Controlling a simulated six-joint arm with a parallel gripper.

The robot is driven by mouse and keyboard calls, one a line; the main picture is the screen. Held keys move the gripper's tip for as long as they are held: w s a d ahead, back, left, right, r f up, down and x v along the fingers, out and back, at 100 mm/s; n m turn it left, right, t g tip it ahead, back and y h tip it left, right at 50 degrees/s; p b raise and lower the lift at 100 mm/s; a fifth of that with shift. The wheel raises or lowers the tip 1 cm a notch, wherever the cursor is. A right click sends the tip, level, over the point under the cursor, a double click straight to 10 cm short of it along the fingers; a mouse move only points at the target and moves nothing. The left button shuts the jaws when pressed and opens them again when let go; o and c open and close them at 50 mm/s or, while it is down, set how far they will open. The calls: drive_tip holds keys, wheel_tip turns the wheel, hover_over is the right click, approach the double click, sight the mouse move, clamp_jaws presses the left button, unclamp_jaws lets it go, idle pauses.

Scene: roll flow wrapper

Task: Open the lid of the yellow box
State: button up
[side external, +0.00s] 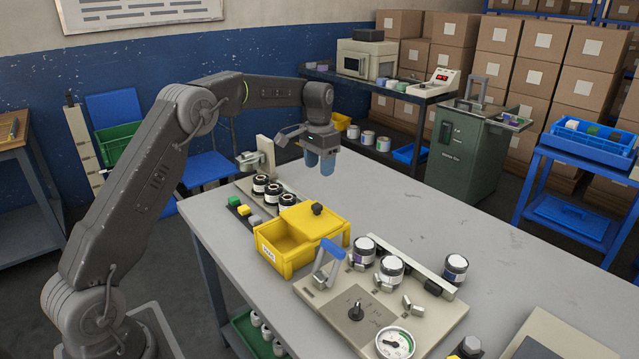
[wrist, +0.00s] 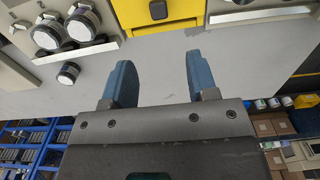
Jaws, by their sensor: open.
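The yellow box (side external: 273,262) stands on the grey table, with its front left part uncovered and its inside showing. Its yellow lid (side external: 304,222) covers the back right part and bears a dark round knob (side external: 317,208). In the wrist view the yellow lid (wrist: 185,10) shows at the top edge, cut off by the frame, with the dark knob (wrist: 158,9) on it. My gripper (side external: 320,164), with blue fingers, is above the table behind the box, apart from it. In the wrist view my gripper (wrist: 157,70) is open and empty.
A panel with a blue lever (side external: 328,255), gauge (side external: 395,343) and several white-capped jars stands right of the box. Several dark jars (side external: 273,190) and coloured blocks (side external: 240,208) are left of it. The table behind the box (side external: 390,195) is clear.

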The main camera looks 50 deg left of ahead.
wheel_tip(320, 180, up, 2)
drive_tip(key=shift+r, duration=0.25)
drive_tip(key=s+d+r+t, duration=0.3)
drive_tip(key=s+d+r, duration=0.8)
drive_tip(key=s, duration=0.3)
drive_tip(key=s+d+f+t, duration=0.1)
drive_tip(key=s+d+f, duration=0.1)
drive_tip(key=s, duration=0.4)
drive_tip(key=s+d+f, duration=0.1)
drive_tip(key=s+d, duration=0.2)
drive_tip(key=s, duration=0.4)
drive_tip(key=s+d+f+t, duration=0.1)
drive_tip(key=s+d+f, duration=0.1)
drive_tip(key=s, duration=0.5)
drive_tip(key=shift+d+f+t, duration=0.3)
drive_tip(key=shift+d+f, duration=0.05)
